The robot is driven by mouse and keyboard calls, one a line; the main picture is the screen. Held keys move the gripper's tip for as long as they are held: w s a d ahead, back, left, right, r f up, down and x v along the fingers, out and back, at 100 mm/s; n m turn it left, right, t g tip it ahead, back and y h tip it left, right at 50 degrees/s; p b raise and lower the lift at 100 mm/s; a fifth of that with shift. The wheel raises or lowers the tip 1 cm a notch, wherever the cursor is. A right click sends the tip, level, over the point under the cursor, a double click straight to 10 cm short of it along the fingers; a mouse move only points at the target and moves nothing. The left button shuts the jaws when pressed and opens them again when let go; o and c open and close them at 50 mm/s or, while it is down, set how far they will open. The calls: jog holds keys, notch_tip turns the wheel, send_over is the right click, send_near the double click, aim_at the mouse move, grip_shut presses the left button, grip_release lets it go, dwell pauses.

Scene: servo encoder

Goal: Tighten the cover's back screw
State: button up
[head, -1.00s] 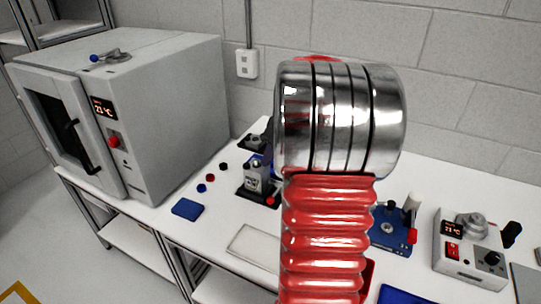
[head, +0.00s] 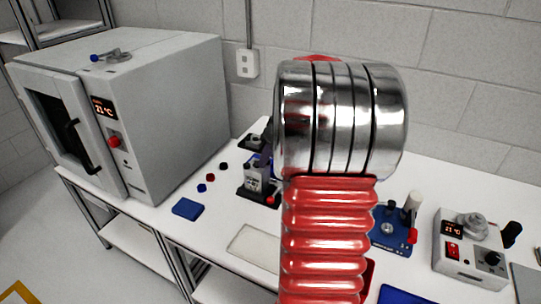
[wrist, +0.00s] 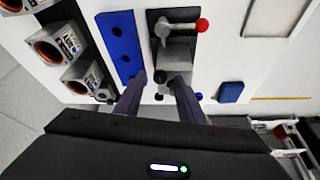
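A grey block (wrist: 176,58) sits on a black clamp base (wrist: 154,18) with a red-knobbed lever (wrist: 202,25) in the wrist view. In the head view, the grey block (head: 257,178) with a pale label stands left of my arm. My gripper (wrist: 157,80) has two dark purple fingers spread apart, with no object clearly held between them. The right finger overlaps the block's near edge; contact cannot be told. In the head view my arm hides most of the gripper. I cannot make out the cover or its back screw clearly.
A blue plate with holes (wrist: 121,46) and several machines with round orange-rimmed openings (wrist: 50,48) lie left in the wrist view. A blue pad (head: 188,208) and small coloured caps (head: 210,178) lie near the oven (head: 165,110). A control box (head: 470,255) stands right.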

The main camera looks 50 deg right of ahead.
jog(key=v, duration=1.3)
jog(key=shift+r, duration=0.35)
notch_tip(320, 180, down, 4)
jog(key=s+m, duration=0.2)
jog(key=m, duration=0.3)
jog(key=s+a+f+n, duration=0.1)
jog(key=s+a, duration=0.1)
jog(key=a, duration=1)
jog(key=s+a+f+n, duration=0.1)
jog(key=s+a, duration=0.1)
jog(key=a, duration=1.1)
jog(key=s+a+f+n+t, duration=0.1)
jog(key=s+a+n, duration=0.1)
jog(key=a, duration=1.1)
jog(key=shift+s+a, duration=0.25)
jog(key=shift+s, duration=0.25)
